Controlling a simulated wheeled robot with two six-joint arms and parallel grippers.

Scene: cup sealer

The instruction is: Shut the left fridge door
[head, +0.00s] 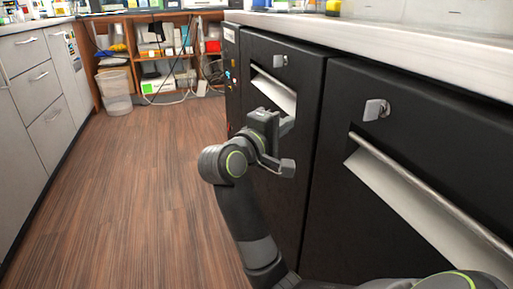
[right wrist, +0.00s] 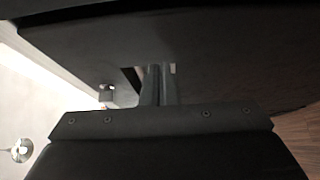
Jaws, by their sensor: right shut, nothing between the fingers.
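The left fridge door (head: 262,185) is the farther black door under the counter, with a pale recessed handle (head: 272,92) and a small metal lock (head: 280,61). It looks about in line with the front, but I cannot tell whether a small gap is left. My right gripper (head: 288,127) is shut and empty, at the door's face just below the handle. In the right wrist view its fingers (right wrist: 158,85) point at a dark surface; contact is unclear. My left gripper is not in view.
The nearer black fridge door (head: 335,210) with a long bar handle (head: 430,190) is on the right, below the white counter (head: 400,50). Grey drawers (head: 45,100) line the left. A clear bin (head: 116,92) and shelves stand at the back. The wooden floor (head: 140,190) between is free.

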